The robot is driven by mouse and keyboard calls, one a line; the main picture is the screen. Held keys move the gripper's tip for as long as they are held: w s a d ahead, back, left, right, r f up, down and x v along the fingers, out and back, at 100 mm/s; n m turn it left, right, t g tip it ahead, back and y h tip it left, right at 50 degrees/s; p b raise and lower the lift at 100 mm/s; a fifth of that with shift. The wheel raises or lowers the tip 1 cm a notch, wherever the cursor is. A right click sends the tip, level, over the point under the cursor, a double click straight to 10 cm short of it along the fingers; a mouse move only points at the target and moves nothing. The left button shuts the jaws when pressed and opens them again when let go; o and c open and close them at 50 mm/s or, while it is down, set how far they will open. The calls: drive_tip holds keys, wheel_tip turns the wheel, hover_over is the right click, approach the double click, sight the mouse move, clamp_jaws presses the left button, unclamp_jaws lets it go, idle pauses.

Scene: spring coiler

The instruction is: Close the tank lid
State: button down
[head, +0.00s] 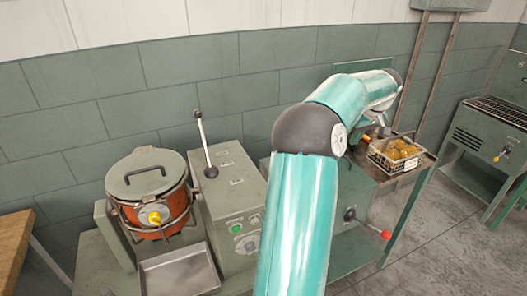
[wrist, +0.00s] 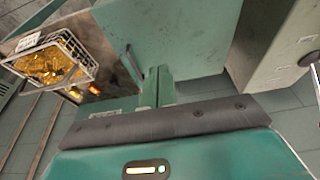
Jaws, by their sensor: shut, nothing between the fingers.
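A flat green panel (head: 362,65) stands up behind my arm in the head view; it looks like a raised tank lid, but the tank below it is mostly hidden by my arm. In the wrist view a broad green panel (wrist: 190,30) lies just beyond my gripper (wrist: 158,72), whose fingers are shut together with nothing between them. I cannot tell whether the fingertips touch the panel. My gripper is hidden behind my arm in the head view. An orange pot (head: 150,214) at the left has a round grey-green lid (head: 147,171) with a black handle, lying on it.
A wire basket of yellowish pieces (head: 396,151) sits on the bench right of my arm; it also shows in the wrist view (wrist: 45,62). A control box with an upright lever (head: 204,145) stands between pot and arm. A red-knobbed handle (head: 385,234) juts out at the front.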

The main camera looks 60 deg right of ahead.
drive_tip(key=d+f, duration=0.1)
drive_tip(key=s+d+f, duration=0.1)
drive_tip(key=f, duration=0.1)
drive_tip(key=shift+s+d, duration=0.2)
drive_tip(key=shift+f, duration=0.1)
wheel_tip(320, 180, down, 5)
drive_tip(key=s+d, duration=0.1)
drive_tip(key=d, duration=0.1)
drive_tip(key=shift+s+d, duration=0.35)
drive_tip(key=shift+d, duration=0.05)
idle(0.3)
drive_tip(key=shift+f, duration=0.2)
drive_tip(key=shift+s+d+f, duration=0.15)
drive_tip(key=shift+d+f, duration=0.15)
drive_tip(key=shift+f, duration=0.65)
drive_tip(key=shift+s+d+f, duration=0.2)
drive_tip(key=shift+d+f, duration=0.1)
drive_tip(key=shift+f, duration=0.7)
drive_tip(key=shift+s+d+f, duration=0.15)
drive_tip(key=shift+d+f, duration=0.15)
drive_tip(key=shift+f, duration=0.65)
